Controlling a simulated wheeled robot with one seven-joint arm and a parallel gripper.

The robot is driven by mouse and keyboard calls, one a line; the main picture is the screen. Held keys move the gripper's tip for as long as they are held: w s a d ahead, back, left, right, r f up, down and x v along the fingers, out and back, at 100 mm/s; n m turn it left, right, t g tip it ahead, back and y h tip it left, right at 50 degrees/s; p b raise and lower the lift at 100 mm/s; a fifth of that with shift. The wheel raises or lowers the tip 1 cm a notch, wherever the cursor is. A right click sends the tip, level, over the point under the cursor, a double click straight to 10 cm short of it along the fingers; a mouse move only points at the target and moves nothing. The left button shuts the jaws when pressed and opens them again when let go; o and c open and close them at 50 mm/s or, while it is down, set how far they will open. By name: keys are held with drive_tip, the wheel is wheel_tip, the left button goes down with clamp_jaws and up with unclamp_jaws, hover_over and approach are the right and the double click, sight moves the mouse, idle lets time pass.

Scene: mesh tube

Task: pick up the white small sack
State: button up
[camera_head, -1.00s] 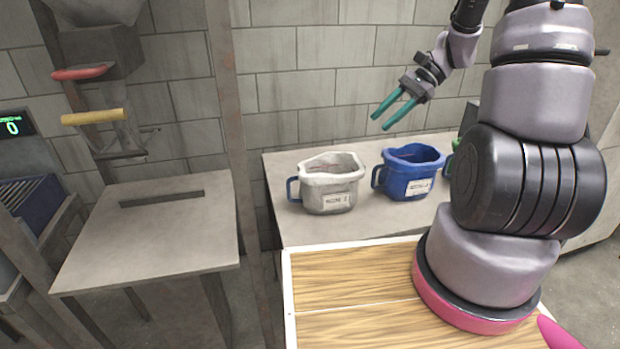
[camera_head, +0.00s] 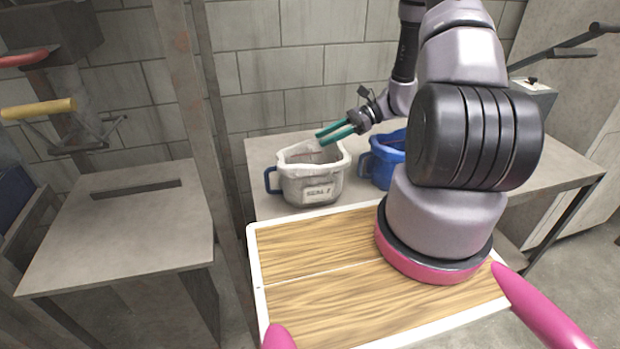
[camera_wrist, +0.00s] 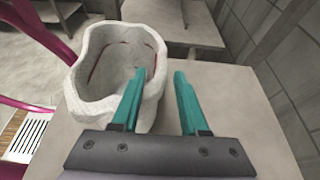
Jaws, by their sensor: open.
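The white small sack (camera_head: 312,186) stands upright on the grey table, with a dark blue handle on its left side and a printed label on its front. It also shows in the wrist view (camera_wrist: 88,85), open at the top. My gripper (camera_head: 328,137) is open, its teal fingers above the right part of the sack's rim. In the wrist view my gripper (camera_wrist: 165,75) has its left finger over the sack's near right rim and its right finger outside the sack. I cannot tell whether a finger touches the rim.
A blue sack (camera_head: 380,162) stands right of the white one, partly hidden by my arm. The grey table (camera_head: 258,160) lies against a block wall. A metal post (camera_head: 190,100) and another grey table (camera_head: 120,225) are at the left.

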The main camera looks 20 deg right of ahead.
hover_over(310, 163)
drive_tip(key=shift+w+d+f, duration=0.1)
drive_tip(key=shift+w+f, duration=0.05)
drive_tip(key=shift+f, duration=0.35)
drive_tip(key=shift+w+d+f, duration=0.1)
drive_tip(key=shift+w+f, duration=0.05)
drive_tip(key=shift+f, duration=0.3)
clamp_jaws()
idle(0.7)
